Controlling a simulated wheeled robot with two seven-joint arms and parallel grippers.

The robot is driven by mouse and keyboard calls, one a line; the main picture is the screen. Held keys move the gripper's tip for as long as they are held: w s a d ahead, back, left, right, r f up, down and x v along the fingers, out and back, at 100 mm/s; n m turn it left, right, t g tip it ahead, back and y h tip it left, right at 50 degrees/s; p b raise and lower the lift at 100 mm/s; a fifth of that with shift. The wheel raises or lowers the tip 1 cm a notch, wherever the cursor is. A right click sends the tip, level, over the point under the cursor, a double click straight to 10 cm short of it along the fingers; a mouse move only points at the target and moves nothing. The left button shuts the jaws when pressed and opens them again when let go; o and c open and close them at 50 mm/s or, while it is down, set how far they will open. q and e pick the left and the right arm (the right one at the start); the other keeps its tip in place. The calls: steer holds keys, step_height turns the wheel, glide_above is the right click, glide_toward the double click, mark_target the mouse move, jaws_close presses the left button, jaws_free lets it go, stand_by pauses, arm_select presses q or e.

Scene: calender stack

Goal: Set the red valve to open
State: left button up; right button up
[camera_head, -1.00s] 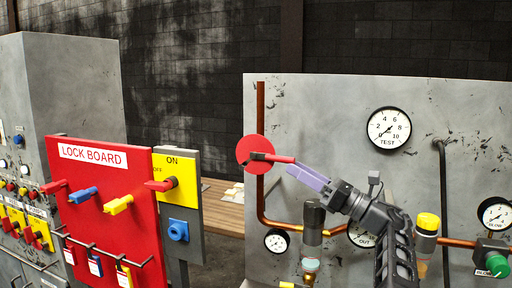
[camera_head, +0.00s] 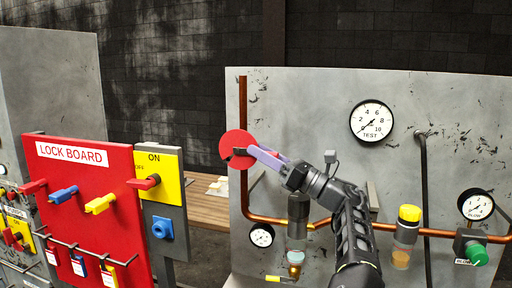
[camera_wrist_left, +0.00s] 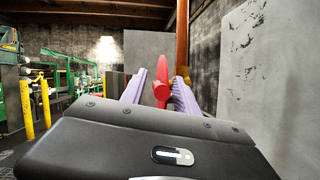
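The red valve (camera_head: 228,146) shows as a red disc on the vertical copper pipe (camera_head: 243,110) at the left of the grey panel. Its red lever points right from the disc and is mostly covered by my gripper in the head view. My left gripper (camera_head: 262,156) has purple fingers at the lever, close beside the disc. In the left wrist view, the red lever (camera_wrist_left: 161,92) stands between the two spread fingers (camera_wrist_left: 160,90), with the red disc edge-on (camera_wrist_left: 164,62) beyond. A gap shows on the lever's left side; contact on the right is unclear. My right gripper is not in view.
The red lock board (camera_head: 85,215) and a yellow ON/OFF switch plate (camera_head: 170,190) stand to the left. The grey panel (camera_head: 300,110) carries a TEST gauge (camera_head: 372,121), other gauges, a yellow-capped fitting (camera_head: 408,215) and a green knob (camera_head: 477,255). A wooden table (camera_head: 205,207) is behind.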

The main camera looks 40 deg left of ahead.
arm_select(q)
steer(key=shift+x, duration=0.95)
steer(key=shift+c, duration=0.5)
jaws_close()
